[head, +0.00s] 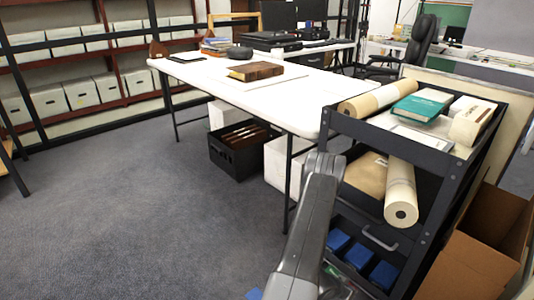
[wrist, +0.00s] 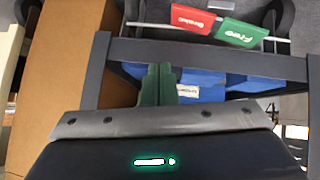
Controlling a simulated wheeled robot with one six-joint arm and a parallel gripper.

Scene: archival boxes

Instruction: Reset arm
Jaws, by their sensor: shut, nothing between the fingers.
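My gripper (wrist: 158,84) shows in the wrist view as two green fingers pressed together, with nothing between them. The fingertips are in front of blue boxes (wrist: 205,82) and near a dark frame bar of the cart. In the head view my grey arm hangs down at the bottom centre, just left of the dark cart (head: 424,140). The gripper itself cannot be made out clearly there.
The cart holds rolls (head: 400,190), a teal book (head: 422,105) and blue boxes (head: 384,274). An open cardboard box (head: 470,250) stands at its right. A white table (head: 225,88) with a black crate (head: 240,163) below is behind. Carpet at left is clear.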

